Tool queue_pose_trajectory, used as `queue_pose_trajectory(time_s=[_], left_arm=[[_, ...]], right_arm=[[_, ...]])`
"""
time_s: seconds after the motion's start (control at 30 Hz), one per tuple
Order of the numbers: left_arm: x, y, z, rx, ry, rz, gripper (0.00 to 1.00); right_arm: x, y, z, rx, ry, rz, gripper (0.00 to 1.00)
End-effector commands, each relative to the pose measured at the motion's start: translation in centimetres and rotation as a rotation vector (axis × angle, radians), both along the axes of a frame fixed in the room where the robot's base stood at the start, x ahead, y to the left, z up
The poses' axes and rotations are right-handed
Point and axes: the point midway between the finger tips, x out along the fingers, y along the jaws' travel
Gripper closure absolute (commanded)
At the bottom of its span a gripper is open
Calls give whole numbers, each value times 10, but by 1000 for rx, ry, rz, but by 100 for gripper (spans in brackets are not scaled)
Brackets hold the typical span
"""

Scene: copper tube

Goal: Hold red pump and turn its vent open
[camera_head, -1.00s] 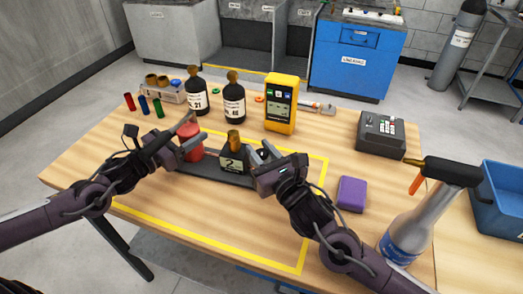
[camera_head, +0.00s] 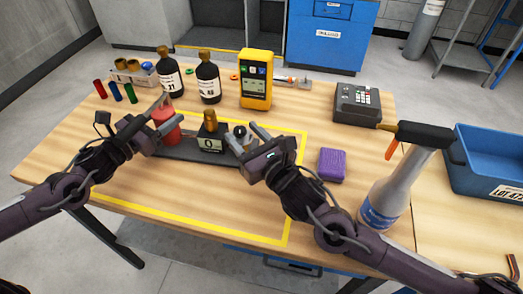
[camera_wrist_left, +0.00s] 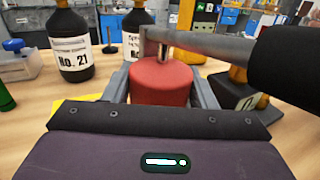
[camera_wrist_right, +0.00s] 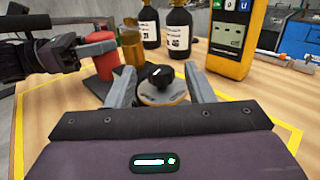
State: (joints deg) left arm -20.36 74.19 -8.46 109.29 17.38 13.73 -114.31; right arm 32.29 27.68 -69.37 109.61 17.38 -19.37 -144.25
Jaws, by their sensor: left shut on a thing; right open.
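The red pump (camera_head: 166,128), a red cylinder, stands at the left end of a dark base plate (camera_head: 185,152). My left gripper (camera_head: 162,136) is shut on it, with a finger on each side in the left wrist view (camera_wrist_left: 160,80). A grey bar crosses above its top. On the same plate are a brass-coloured piece (camera_head: 210,119) and a small display (camera_head: 208,145) reading 0. My right gripper (camera_head: 248,137) is open, its fingers on either side of a black knob on a tan disc (camera_wrist_right: 158,84). I cannot tell whether they touch it. No vent label is legible.
Two dark bottles (camera_head: 169,77) and a yellow meter (camera_head: 256,80) stand behind. A purple block (camera_head: 332,164), a keypad box (camera_head: 357,103) and a spray bottle (camera_head: 392,188) are at right. The table front inside the yellow tape is clear.

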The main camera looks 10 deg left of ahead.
Motion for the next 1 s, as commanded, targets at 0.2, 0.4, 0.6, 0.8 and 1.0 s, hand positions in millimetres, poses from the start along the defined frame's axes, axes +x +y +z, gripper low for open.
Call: queue_pose_trajectory(time_s=[0.2, 0.4, 0.6, 0.8, 1.0], left_arm=[[0, 0, 1, 1, -3, 0, 100], [0, 0, 1, 1, -3, 1, 100], [0, 0, 1, 0, -4, 1, 100], [0, 0, 1, -1, -3, 1, 100], [0, 0, 1, -1, -3, 1, 100]], right_arm=[[-35, -35, -2, -2, 4, 1, 52], [-58, -56, -1, -1, 2, 1, 52], [-65, -64, 0, 0, 0, 1, 52], [-66, -64, 0, 0, 0, 1, 52], [-65, -59, 3, 11, -6, -19, 52]])
